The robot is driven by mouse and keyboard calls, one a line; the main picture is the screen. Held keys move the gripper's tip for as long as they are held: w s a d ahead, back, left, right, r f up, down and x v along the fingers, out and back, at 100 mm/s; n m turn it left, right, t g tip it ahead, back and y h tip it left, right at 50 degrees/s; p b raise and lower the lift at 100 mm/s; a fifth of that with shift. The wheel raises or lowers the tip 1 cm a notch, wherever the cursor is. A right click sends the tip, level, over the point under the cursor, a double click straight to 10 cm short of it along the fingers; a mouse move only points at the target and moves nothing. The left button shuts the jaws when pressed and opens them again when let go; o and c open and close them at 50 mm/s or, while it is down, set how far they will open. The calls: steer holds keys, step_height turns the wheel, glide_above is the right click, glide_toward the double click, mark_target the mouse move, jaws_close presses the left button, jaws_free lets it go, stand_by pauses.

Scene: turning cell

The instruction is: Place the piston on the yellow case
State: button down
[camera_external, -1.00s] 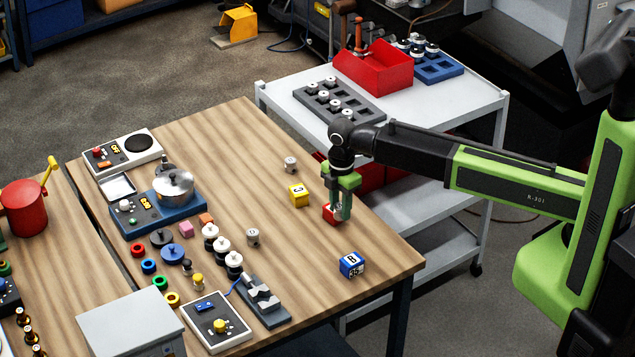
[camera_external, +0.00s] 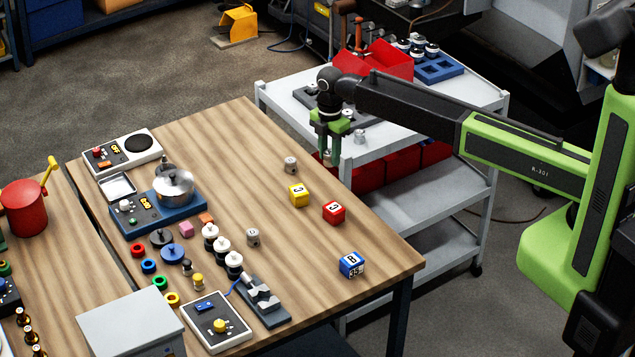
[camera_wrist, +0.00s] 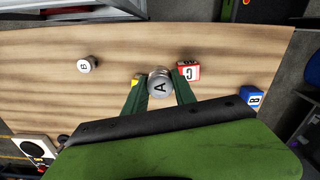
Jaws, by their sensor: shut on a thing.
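My gripper (camera_external: 330,155) is raised at the right edge of the wooden table, apart from the cases. In the wrist view my gripper (camera_wrist: 159,88) is shut on a grey round piston (camera_wrist: 159,86) with a letter A on its top. The yellow case (camera_external: 299,195) sits on the table below and left of the gripper in the outside view. In the wrist view only a sliver of the yellow case (camera_wrist: 135,78) shows beside the left finger. The red case (camera_external: 333,212) stands right of the yellow one, with nothing on top.
A blue case (camera_external: 351,264) is near the table's front right corner. A small grey piston (camera_external: 290,165) stands behind the yellow case and another (camera_external: 253,237) in front-left. The grey cart (camera_external: 390,140) is close by the gripper, with a red bin (camera_external: 385,62) on it.

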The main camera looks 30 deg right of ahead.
steer(key=w+d+r+p, duration=0.1)
steer(key=w+d+r, duration=0.1)
steer(key=w+d, duration=0.25)
steer(key=b, duration=0.7)
glide_above(299, 190)
steer(key=shift+m, duration=0.4)
steer(key=f, duration=0.7)
steer(key=shift+w+d+f, duration=0.1)
steer(key=shift+w+d, duration=0.05)
steer(key=shift+d, duration=0.05)
steer(key=shift+a, duration=0.25)
step_height(299, 190, down, 4)
steer(key=b, duration=0.4)
steer(key=shift+f, duration=0.15)
steer(key=shift+r, duration=0.25)
steer(key=shift+f, duration=0.2)
steer(key=c, duration=1)
jaws_free()
